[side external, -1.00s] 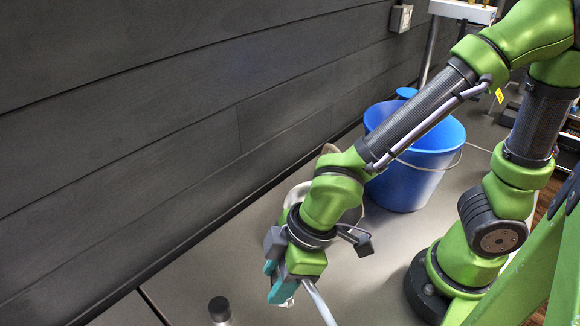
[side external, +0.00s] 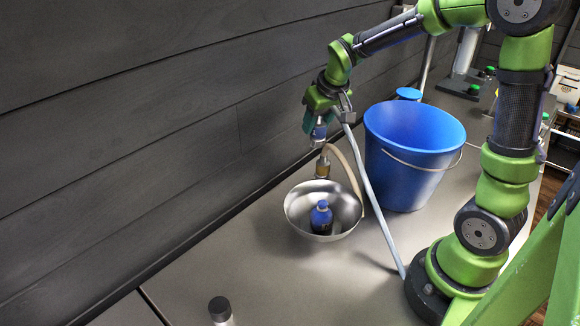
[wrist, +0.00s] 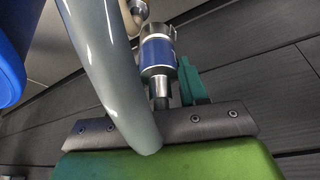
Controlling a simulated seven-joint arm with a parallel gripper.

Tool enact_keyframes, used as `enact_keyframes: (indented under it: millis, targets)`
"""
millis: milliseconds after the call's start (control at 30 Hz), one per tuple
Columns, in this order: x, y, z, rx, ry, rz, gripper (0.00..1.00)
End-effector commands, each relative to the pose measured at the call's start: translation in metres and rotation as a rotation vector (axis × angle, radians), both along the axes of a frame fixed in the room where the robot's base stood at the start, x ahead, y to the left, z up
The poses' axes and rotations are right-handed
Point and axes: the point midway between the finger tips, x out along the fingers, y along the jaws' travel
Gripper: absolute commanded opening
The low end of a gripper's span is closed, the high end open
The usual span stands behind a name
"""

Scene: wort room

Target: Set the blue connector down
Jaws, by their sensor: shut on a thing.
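The blue connector (side external: 318,133), a metal fitting with a blue band, is in my gripper (side external: 311,121) above and behind the steel bowl. In the wrist view the connector's blue band (wrist: 157,54) and metal collar show beside a teal finger of my gripper (wrist: 172,88). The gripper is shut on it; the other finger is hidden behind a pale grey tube. Just below the connector in the side view is a brass-coloured fitting (side external: 322,168) on a tan hose (side external: 346,163). I cannot tell whether connector and fitting touch.
The steel bowl (side external: 294,205) stands on the grey counter (side external: 225,266) with a small blue-topped bottle (side external: 321,218) in it. A blue bucket (side external: 408,160) stands at right behind it. A dark-capped bottle (side external: 220,310) is at the front.

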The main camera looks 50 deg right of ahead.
Motion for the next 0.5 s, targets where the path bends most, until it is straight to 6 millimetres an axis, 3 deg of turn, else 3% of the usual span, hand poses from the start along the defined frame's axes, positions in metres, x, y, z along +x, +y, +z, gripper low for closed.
enact_keyframes:
  millis: [33, 300, 400, 500]
  targets:
    - [0.008, -0.029, -0.007, -0.002, 0.004, -0.086, 0.07]
    - [0.020, -0.172, -0.030, -0.005, 0.001, -0.521, 0.07]
    - [0.017, -0.215, -0.032, -0.005, 0.000, -0.656, 0.07]
    - [0.015, -0.246, -0.031, -0.003, -0.003, -0.760, 0.07]
